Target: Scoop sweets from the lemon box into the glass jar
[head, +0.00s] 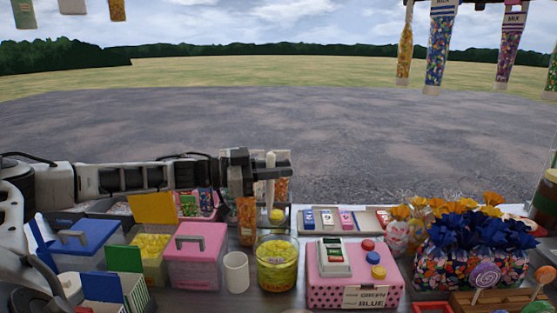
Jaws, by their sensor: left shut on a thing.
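The glass jar (277,279) stands upright near the middle of the counter and looks filled with yellow sweets. The lemon box (152,271) is at the left, its yellow lid (153,208) raised and yellow sweets showing inside. My left gripper (277,170) is above and behind the jar, shut on a pale, upright handle that looks like the scoop (270,163). My right gripper is not in view.
A blue-lidded box (85,240) and a pink box (194,262) flank the lemon box. A white cup (236,272) stands left of the jar. A pink box with coloured buttons (354,277) is right of it.

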